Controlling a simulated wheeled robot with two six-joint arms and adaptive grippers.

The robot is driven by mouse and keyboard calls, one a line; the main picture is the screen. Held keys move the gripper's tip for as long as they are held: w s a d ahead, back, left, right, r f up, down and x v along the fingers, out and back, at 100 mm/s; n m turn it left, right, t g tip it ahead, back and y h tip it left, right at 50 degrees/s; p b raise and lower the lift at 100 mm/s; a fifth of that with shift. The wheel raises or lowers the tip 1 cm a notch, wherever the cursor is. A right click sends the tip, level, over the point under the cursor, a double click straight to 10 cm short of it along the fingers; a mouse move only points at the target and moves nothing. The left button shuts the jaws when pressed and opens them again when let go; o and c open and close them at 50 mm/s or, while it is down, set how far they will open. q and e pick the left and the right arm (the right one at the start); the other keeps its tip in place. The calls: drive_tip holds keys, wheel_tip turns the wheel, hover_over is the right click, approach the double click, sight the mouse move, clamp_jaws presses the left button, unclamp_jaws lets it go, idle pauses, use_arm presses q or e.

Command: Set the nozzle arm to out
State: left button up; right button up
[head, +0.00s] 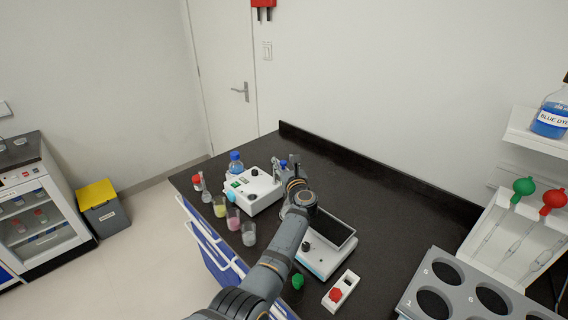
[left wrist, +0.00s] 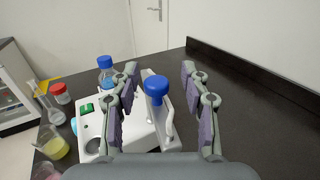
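The white distiller (head: 258,196) stands on the black bench and also shows in the left wrist view (left wrist: 100,125), with a green switch and a dark knob on top. At its right side is a blue cap (left wrist: 156,88) beside a pale bent tube (left wrist: 166,116), which looks like the nozzle arm; its exact setting is unclear. My left gripper (head: 288,164) is over the right end of the distiller. In the left wrist view my left gripper (left wrist: 162,78) is open, its fingers on either side of the blue cap and tube with gaps. My right gripper is not in view.
A blue-capped bottle (head: 236,163), a red-capped jar and several glass vessels with colored liquids stand left of the distiller. A scale (head: 320,264) lies under my arm. A grey rack (head: 460,285) stands at the right. The bench behind the gripper is clear.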

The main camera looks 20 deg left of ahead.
sight(283, 161)
use_arm(q)
drive_tip(key=shift+a+r, duration=0.15)
drive_tip(key=shift+r, duration=0.05)
wheel_tip(283, 161, up, 10)
drive_tip(key=shift+f, duration=0.2)
idle(0.3)
